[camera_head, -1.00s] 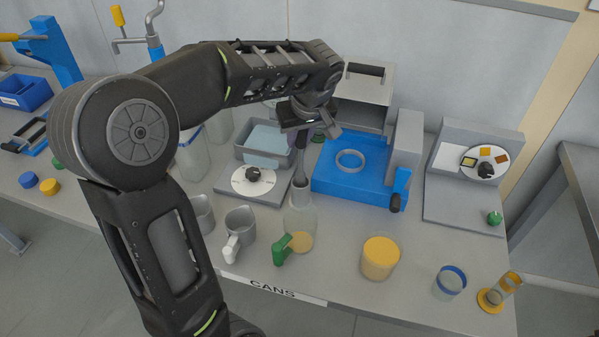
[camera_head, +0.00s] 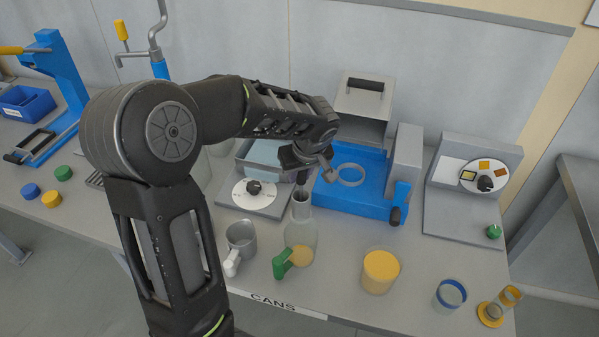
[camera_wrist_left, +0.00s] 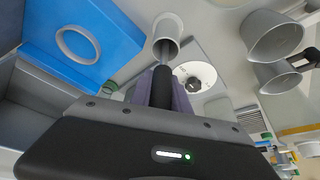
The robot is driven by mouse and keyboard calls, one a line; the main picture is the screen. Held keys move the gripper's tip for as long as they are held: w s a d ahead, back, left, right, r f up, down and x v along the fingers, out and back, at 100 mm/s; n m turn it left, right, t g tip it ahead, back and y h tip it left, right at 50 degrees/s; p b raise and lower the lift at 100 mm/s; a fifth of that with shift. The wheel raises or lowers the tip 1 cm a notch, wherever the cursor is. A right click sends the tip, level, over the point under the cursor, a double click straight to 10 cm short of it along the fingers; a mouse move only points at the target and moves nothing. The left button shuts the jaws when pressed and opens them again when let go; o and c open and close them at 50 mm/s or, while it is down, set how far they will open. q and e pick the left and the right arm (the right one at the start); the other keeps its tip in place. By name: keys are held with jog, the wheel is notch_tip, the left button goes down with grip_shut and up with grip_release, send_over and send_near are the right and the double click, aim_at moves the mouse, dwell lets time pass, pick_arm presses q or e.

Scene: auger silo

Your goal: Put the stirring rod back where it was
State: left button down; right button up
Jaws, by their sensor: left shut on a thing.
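My left gripper (camera_head: 303,172) is shut on the stirring rod, directly above a clear bottle (camera_head: 302,236) with a narrow neck. In the left wrist view, the rod's dark handle (camera_wrist_left: 161,88) is between the fingers. Its grey shaft (camera_wrist_left: 164,50) points into the bottle's round mouth (camera_wrist_left: 168,28). The rod's lower end is hidden, so its depth in the bottle cannot be told. My right gripper is not in view.
Behind the bottle are a grey dial unit (camera_head: 252,192) and a blue fixture (camera_head: 350,190) with a ring. A grey mug (camera_head: 241,238) stands left, and a yellow-filled jar (camera_head: 380,270) right. A green-handled part (camera_head: 282,264) is at the bottle's front. The front-right bench has some clear room.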

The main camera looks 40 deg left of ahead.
pick_arm(q)
jog(key=shift+f+b, duration=0.2)
jog(key=shift+b, duration=0.1)
jog(key=c, duration=1.2)
grip_release()
jog(key=shift+r, duration=0.1)
jog(key=shift+c, duration=0.2)
jog(key=shift+r+p, duration=0.25)
jog(key=shift+p, duration=0.15)
jog(key=b+v, duration=0.1)
jog(key=v, duration=1.1)
jog(key=shift+f, duration=0.1)
